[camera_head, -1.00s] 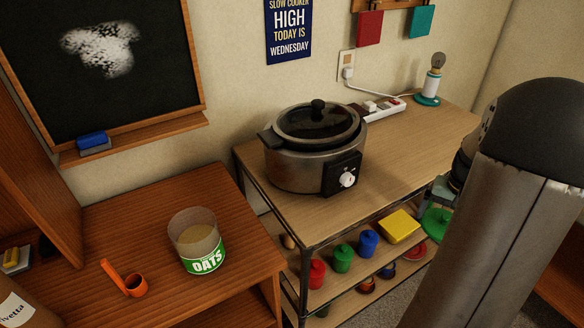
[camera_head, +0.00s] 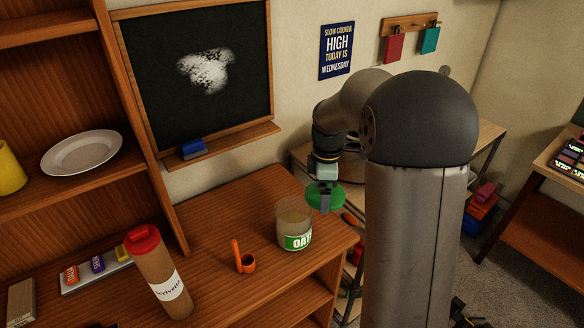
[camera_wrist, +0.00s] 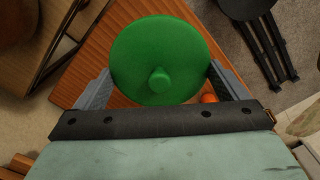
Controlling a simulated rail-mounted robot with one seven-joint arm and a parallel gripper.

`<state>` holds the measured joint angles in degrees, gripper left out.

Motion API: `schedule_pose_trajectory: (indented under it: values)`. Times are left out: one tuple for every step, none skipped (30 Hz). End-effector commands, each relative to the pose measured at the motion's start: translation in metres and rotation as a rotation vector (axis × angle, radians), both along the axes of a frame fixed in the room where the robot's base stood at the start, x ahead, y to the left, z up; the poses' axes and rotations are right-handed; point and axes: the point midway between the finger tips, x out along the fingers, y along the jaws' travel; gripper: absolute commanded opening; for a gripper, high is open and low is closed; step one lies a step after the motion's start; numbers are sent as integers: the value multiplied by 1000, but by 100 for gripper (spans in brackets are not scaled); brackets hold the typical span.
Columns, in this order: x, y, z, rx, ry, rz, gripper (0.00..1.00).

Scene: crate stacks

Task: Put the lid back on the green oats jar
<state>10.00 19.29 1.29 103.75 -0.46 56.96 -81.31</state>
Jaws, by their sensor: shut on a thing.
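The oats jar (camera_head: 293,222) stands open on the wooden desk in the head view, clear-walled with pale contents and a green label. My gripper (camera_head: 325,205) is shut on the green lid (camera_head: 318,195), just right of the jar and around its rim height. I cannot tell whether lid and jar touch. In the wrist view the round lid (camera_wrist: 160,40) with its small knob sits between both fingers of my gripper (camera_wrist: 159,70). It hides what lies beneath it; the jar does not show there.
An orange scoop (camera_head: 246,262) lies left of the jar. A brown bottle with a red cap (camera_head: 158,275) stands further left. A chalkboard (camera_head: 200,65) with a ledge is on the wall behind. My arm hides most of the side table (camera_head: 488,135).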

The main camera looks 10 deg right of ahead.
Motion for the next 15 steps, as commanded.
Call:
schedule_pose_trajectory:
  values:
    - [5, 23, 15, 0, -1, 138, 72]
    - [7, 33, 19, 0, -1, 210, 72]
    - [9, 45, 23, 0, 0, 297, 72]
    - [10, 53, 25, 0, 0, 354, 72]
    - [11, 59, 28, 0, 1, 402, 72]
    - [11, 67, 30, 0, 1, 455, 72]
    - [12, 71, 31, 0, 1, 487, 72]
    - [12, 74, 32, -1, 1, 513, 72]
    - [13, 78, 32, -1, 0, 537, 72]
    - [13, 79, 32, -1, 0, 551, 72]
    - [13, 80, 32, -1, 0, 559, 72]
    - [13, 81, 31, 0, 1, 563, 72]
    - [13, 81, 30, 0, 1, 564, 72]
    - [13, 81, 28, 0, 1, 564, 72]
    - [13, 80, 26, 0, 1, 563, 72]
